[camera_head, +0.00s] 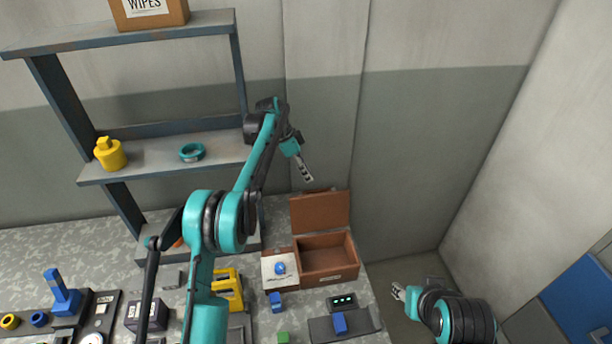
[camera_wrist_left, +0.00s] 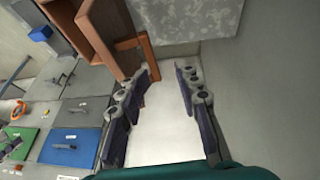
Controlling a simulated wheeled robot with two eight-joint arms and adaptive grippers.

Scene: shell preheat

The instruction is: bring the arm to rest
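My left arm reaches up over the bench in the head view, and its gripper (camera_head: 306,172) hangs in the air in front of the wall, above the open wooden box. In the left wrist view the two finger rows of the left gripper (camera_wrist_left: 163,80) stand apart with nothing between them. A pale surface shows through the gap. My right gripper (camera_head: 398,291) is low at the right in the head view, beyond the bench edge. It is small there, and its finger opening is unclear.
An open brown box (camera_head: 327,273) with raised lid stands on the bench below the left gripper. A metal shelf (camera_head: 165,160) holds a yellow weight (camera_head: 110,155) and a teal ring (camera_head: 192,152). Small blue blocks and a dark tray (camera_head: 365,322) lie nearer. Floor is clear right of the bench.

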